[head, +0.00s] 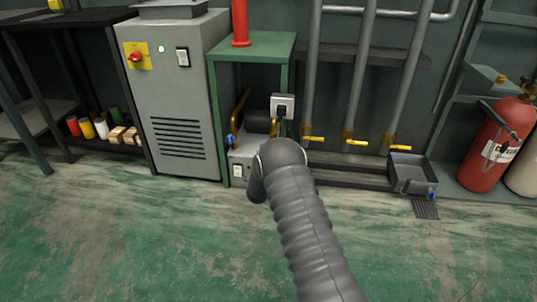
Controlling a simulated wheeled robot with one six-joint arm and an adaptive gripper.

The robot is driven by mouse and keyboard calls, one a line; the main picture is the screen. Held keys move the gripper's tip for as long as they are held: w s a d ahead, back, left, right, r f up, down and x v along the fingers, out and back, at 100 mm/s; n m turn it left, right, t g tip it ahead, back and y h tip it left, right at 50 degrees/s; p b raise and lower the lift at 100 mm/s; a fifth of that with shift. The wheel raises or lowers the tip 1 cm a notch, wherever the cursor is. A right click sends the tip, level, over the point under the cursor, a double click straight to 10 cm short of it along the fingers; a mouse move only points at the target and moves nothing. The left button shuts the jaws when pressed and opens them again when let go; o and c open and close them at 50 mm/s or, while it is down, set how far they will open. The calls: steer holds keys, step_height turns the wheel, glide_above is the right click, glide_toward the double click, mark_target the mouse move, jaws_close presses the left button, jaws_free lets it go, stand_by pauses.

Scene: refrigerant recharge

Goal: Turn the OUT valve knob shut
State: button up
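No knob with a readable OUT label shows in the head view. A grey machine (242,165) sits low under the green stand, with brass-coloured pipes rising from it. A small blue knob or handle (231,139) shows at its upper left. My grey sleeved arm reaches up from the bottom, and its bent end covers the right part of the machine. Anything behind that end is hidden. My gripper itself cannot be made out, so its fingers and any contact with a knob do not show.
A grey cabinet (180,100) with a red switch (136,57) stands left of the green stand (250,46). Grey pipes with yellow handles (356,142) and a metal tray (411,160) are right. A red cylinder (492,150) stands far right. The front floor is clear.

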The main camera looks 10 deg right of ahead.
steer(key=s+a+m+g+h+p, duration=0.1)
steer(key=s+a+m+h+p, duration=0.1)
steer(key=a+m, duration=0.7)
steer(key=w+d+m+h, duration=0.1)
steer(key=w+d+m, duration=0.1)
steer(key=w+d, duration=0.1)
steer(key=w+d+m+g+h+b, duration=0.1)
steer(key=w+d+m, duration=0.2)
steer(key=d, duration=0.1)
steer(key=w+d+m+g+h+b, duration=0.1)
steer(key=w+d+m, duration=0.2)
steer(key=d, duration=0.1)
steer(key=shift+f, duration=0.1)
steer(key=c, duration=1.1)
